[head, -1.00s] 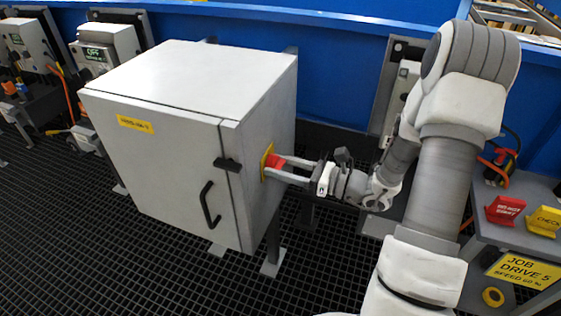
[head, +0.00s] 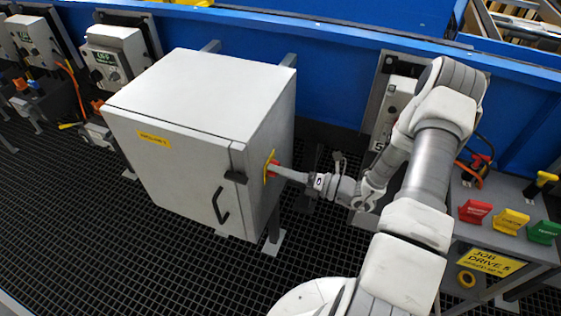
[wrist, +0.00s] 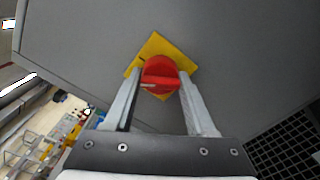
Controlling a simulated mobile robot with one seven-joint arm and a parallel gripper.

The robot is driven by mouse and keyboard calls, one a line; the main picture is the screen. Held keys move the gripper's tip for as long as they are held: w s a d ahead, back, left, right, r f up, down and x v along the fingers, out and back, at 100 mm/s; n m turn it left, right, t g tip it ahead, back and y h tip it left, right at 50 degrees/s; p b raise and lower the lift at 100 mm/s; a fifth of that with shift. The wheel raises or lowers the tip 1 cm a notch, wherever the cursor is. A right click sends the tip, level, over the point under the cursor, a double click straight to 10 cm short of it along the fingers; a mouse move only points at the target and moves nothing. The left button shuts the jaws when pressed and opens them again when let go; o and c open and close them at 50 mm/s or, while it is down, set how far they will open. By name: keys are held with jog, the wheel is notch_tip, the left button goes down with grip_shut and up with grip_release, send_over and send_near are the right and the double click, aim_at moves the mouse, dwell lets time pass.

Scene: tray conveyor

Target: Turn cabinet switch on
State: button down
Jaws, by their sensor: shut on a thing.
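A grey cabinet (head: 165,165) stands on legs with its door closed. On its right side is a red rotary switch knob (head: 273,167) on a yellow plate (head: 266,176), mostly hidden by my fingers in the head view. In the wrist view the red knob (wrist: 160,72) shows a pale mark at its lower left, and the yellow plate (wrist: 155,46) sits behind it as a tilted square. My gripper (head: 281,172) is shut on the knob. In the wrist view its fingers (wrist: 160,88) lie to either side of the knob.
A desk at right carries a red sign (head: 475,211), a yellow sign (head: 510,221) and a green sign (head: 543,232). A blue conveyor wall (head: 320,75) runs behind. A control box (head: 115,55) stands at back left. Dark grating floor (head: 100,225) is open in front.

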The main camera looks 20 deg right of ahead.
jog(key=m+p, duration=0.2)
jog(key=m, duration=0.1)
jog(key=shift+r+m, duration=0.15)
jog(key=shift+m, duration=0.15)
jog(key=shift+m+p, duration=1)
jog(key=shift+m, duration=0.4)
jog(key=shift+c, duration=1.1)
grip_release()
jog(key=shift+s+d, duration=0.1)
jog(key=v, duration=1.7)
